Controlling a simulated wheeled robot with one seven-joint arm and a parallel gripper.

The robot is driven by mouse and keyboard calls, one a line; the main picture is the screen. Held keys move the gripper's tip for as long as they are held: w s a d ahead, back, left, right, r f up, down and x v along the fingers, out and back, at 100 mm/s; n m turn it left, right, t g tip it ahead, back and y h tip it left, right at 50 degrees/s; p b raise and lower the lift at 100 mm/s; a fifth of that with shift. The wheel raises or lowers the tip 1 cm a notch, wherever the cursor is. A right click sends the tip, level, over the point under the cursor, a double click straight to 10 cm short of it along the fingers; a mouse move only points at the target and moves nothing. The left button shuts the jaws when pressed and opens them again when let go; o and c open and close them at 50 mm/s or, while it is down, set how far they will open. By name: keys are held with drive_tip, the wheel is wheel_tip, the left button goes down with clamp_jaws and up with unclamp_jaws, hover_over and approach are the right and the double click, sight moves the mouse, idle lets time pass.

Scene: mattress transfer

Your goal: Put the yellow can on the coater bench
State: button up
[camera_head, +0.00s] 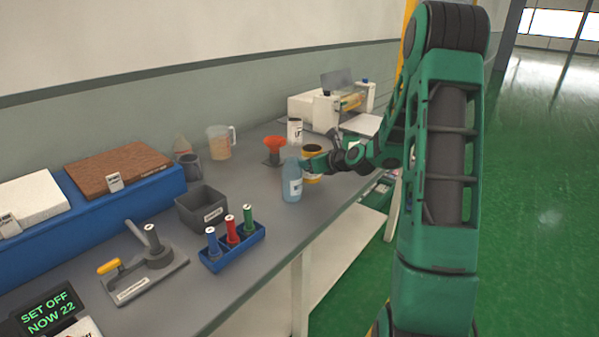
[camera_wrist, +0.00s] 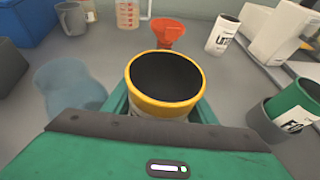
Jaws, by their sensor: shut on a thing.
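The yellow can (camera_wrist: 166,82) has a yellow rim and a dark, open-looking top in the wrist view. It stands upright between the green fingers of my gripper (camera_wrist: 163,108), which is shut on it. In the head view the can (camera_head: 312,178) shows partly behind my gripper (camera_head: 318,163), near the front edge of the grey bench (camera_head: 276,215). I cannot tell whether its base touches the bench top. A white machine (camera_head: 311,107) with a roller stands at the bench's far end.
A pale blue bottle (camera_head: 292,184) stands close left of the can. A red funnel (camera_head: 274,147), a white can (camera_head: 295,130) and a measuring jug (camera_head: 219,143) stand behind. A blue rack (camera_head: 232,248) of bottles and a grey bin (camera_head: 202,208) stand nearer.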

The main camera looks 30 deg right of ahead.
drive_tip(key=shift+f, duration=1.6)
drive_tip(key=shift+f, duration=0.1)
drive_tip(key=o, duration=0.9)
